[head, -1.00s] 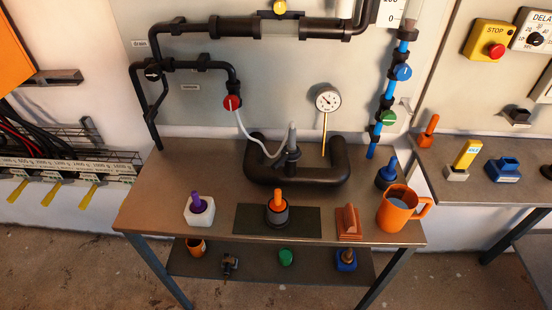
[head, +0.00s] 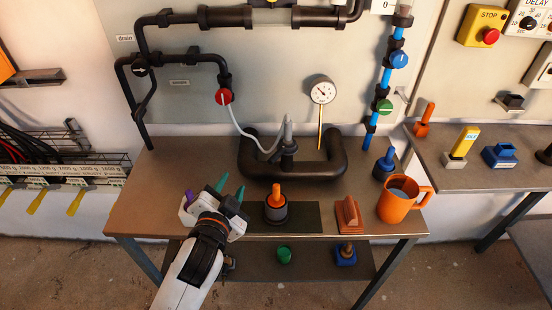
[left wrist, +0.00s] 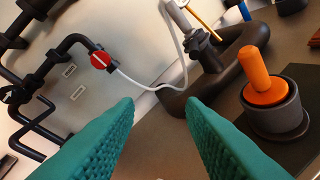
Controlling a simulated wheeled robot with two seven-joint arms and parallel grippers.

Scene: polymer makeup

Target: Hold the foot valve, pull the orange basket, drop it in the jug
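The foot valve (head: 276,212) is a dark grey cylinder standing upright on a dark mat on the table. The orange basket (head: 276,193) stands up out of its top. Both also show at the right of the left wrist view, the basket (left wrist: 262,80) in the foot valve (left wrist: 272,115). The orange jug (head: 391,212) stands at the table's right end, with greyish contents. My left gripper (head: 231,188), with teal fingers, is open and empty, left of the foot valve and apart from it. Its spread fingers (left wrist: 160,108) fill the lower left wrist view. My right gripper is out of view.
An orange-brown wedge-shaped block (head: 349,216) stands between the foot valve and jug. A black pipe loop (head: 292,172) lies behind. A blue-handled part (head: 385,165) is behind the jug.

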